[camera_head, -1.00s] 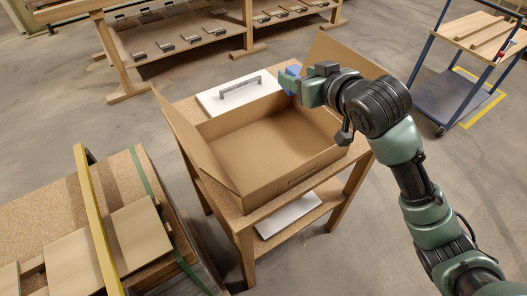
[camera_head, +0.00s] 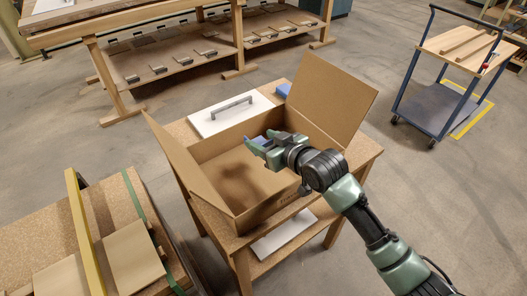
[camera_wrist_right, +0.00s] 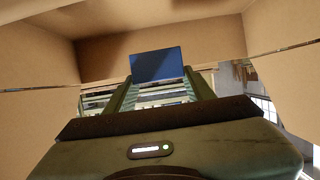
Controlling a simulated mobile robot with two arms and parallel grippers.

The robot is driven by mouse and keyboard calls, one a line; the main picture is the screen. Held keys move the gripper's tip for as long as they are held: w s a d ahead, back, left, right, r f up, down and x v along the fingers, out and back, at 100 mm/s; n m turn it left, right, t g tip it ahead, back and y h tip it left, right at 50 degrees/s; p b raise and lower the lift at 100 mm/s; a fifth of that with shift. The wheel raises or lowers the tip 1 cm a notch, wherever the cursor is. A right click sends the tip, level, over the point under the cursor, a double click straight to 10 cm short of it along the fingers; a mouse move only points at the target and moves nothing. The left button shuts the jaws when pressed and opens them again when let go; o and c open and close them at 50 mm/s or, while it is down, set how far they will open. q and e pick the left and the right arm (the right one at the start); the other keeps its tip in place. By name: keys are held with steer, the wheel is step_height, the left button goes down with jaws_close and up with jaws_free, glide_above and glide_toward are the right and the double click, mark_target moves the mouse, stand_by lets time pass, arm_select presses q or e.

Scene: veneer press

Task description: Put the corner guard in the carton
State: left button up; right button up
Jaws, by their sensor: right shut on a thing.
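The blue corner guard (camera_head: 260,139) is in the jaws of my right gripper (camera_head: 256,146), which is shut on it. It hangs inside the open carton (camera_head: 270,207), above the floor and near the back wall, apart from the bottom as far as I can see. In the right wrist view the corner guard (camera_wrist_right: 157,65) shows as a blue face beyond the fingers, with brown carton walls around. My gripper hides part of it in the head view. My left gripper is not in view.
The carton stands on a wooden table with its side flaps up. Behind it lie a white panel with a grey handle (camera_head: 233,112) and another blue piece (camera_head: 284,90). A workbench with a yellow bar (camera_head: 84,232) is at left, a trolley (camera_head: 438,98) at right.

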step_height(320, 180, down, 4)
steer(key=shift+f, duration=0.15)
steer(key=shift+f, duration=0.1)
